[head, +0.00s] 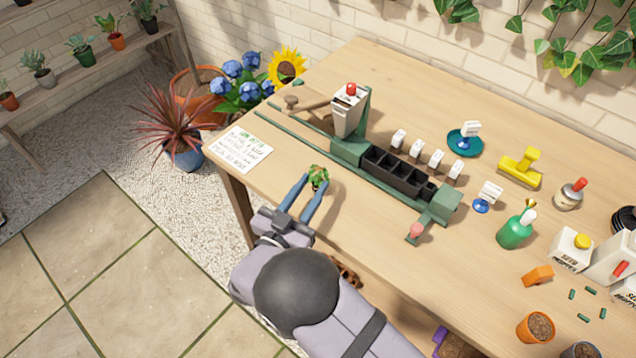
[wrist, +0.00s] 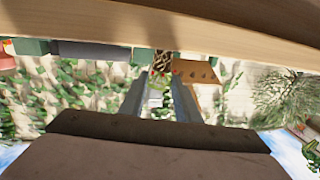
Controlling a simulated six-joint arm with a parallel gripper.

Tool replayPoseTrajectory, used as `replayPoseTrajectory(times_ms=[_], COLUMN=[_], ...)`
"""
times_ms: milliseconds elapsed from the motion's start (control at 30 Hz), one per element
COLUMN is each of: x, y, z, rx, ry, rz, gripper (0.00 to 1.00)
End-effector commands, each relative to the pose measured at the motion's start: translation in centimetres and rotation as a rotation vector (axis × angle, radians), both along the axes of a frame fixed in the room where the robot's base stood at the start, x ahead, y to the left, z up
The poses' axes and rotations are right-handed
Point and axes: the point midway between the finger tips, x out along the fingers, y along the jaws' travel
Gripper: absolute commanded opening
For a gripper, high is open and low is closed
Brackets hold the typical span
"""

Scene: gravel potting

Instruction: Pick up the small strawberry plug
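The small strawberry plug (head: 318,177), a little tuft of green leaves with hints of red, is near the table's front edge in the head view. My gripper (head: 308,186) reaches in from the front, its two blue fingers apart, with the plug at their tips. The wrist view appears upside down. There the plug's dark root ball (wrist: 162,61) shows against the wood, between the ends of my gripper's fingers (wrist: 163,80). The fingers look spread; whether either touches the plug is unclear.
A green fixture with a black cell tray (head: 398,172) and a white hopper (head: 348,112) stands behind the plug. A written card (head: 240,149) lies to the left. A pink-knobbed lever (head: 416,231) is to the right. Bare wood surrounds the plug.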

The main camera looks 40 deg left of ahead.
Motion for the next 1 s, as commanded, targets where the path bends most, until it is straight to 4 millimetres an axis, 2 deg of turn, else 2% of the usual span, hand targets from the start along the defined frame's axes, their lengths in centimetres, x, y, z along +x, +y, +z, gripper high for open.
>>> replayPoseTrajectory(times_ms=[133,467,800,1000], x=[1.7,2.5,6.3,7.4], y=[0.3,0.5,1.2,1.4], z=[0.1,0.0,0.1,-0.1], rx=[-0.001,-0.001,0.0,-0.001], ry=[0.001,0.001,0.0,0.001], rz=[-0.001,0.0,-0.002,0.0], gripper=[0.29,0.29,0.29,0.29])
